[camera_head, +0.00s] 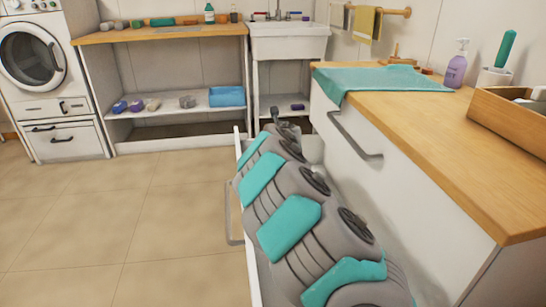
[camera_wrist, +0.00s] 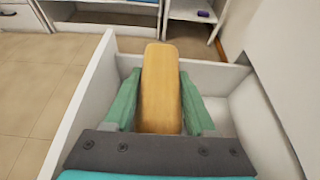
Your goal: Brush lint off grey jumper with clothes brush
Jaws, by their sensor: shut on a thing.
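A long, rounded wooden piece (camera_wrist: 161,95), which looks like the back of the clothes brush, lies between the teal fingers of my gripper (camera_wrist: 161,108) in the wrist view. My gripper is shut on it, inside or just above an open white drawer (camera_wrist: 88,92). Any bristles are hidden underneath. In the head view my arm reaches down over the drawer and hides most of its inside. The brush does not show there. I cannot make out a grey jumper in either view.
The wooden counter (camera_head: 430,125) is on the right, with a teal cloth (camera_head: 380,79), a purple pump bottle (camera_head: 456,66) and a wooden box (camera_head: 510,118). A handle (camera_head: 355,138) sticks out below its top. Open floor (camera_head: 120,215) lies left. A sink (camera_head: 290,40) stands behind.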

